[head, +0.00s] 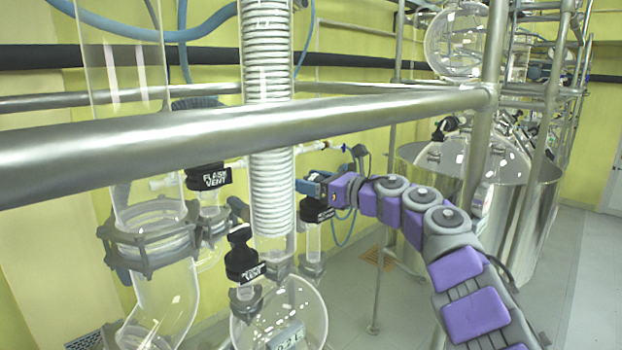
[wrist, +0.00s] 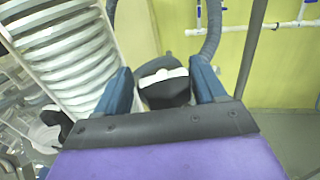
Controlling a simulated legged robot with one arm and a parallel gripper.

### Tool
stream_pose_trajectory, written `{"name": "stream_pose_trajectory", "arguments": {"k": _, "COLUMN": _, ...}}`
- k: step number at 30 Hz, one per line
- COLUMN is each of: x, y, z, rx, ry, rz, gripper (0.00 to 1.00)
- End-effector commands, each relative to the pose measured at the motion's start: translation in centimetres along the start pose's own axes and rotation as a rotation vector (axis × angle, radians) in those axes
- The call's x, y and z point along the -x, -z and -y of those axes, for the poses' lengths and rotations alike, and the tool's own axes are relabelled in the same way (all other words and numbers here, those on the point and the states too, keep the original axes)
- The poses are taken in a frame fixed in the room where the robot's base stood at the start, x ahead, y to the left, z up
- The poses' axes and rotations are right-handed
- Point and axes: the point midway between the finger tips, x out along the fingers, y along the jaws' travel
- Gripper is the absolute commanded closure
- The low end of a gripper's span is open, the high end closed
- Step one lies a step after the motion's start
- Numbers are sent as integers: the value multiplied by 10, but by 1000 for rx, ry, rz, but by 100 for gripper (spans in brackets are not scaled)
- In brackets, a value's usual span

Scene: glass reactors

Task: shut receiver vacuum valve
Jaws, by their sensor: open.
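A black valve knob with a pale label (head: 316,212) sits on a small glass stem right of the white coiled condenser; its text is too covered to read. It is probably the receiver vacuum valve. My gripper (head: 306,188) is at the top of this knob and hides part of it. In the wrist view a black knob with a white band (wrist: 163,90) lies between the two blue fingers of my gripper (wrist: 163,78). The fingers are apart, with a gap visible on each side of the knob. Whether either finger touches it is unclear.
A black FLASK VENT valve (head: 210,178) and another black vent valve (head: 244,262) stand left of the gripper. The glass condenser (head: 268,70) stands close beside it. A thick steel rail (head: 200,140) crosses in front. A steel vessel (head: 410,210) stands right.

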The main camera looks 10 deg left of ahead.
Motion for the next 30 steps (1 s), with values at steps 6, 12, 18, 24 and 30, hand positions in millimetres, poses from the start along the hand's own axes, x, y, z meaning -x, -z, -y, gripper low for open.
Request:
{"name": "stream_pose_trajectory", "arguments": {"k": 6, "x": 0, "y": 0, "z": 0, "rx": -1, "ry": 1, "rz": 0, "gripper": 46}}
{"name": "stream_pose_trajectory", "arguments": {"k": 12, "x": 0, "y": 0, "z": -1, "rx": -1, "ry": -1, "rz": 0, "gripper": 65}}
{"name": "stream_pose_trajectory", "arguments": {"k": 18, "x": 0, "y": 2, "z": -2, "rx": 0, "ry": 10, "rz": -3, "gripper": 69}}
{"name": "stream_pose_trajectory", "arguments": {"k": 24, "x": -1, "y": 5, "z": -2, "rx": 1, "ry": 68, "rz": -5, "gripper": 69}}
{"name": "stream_pose_trajectory", "arguments": {"k": 30, "x": -2, "y": 4, "z": -4, "rx": 3, "ry": 127, "rz": -5, "gripper": 69}}
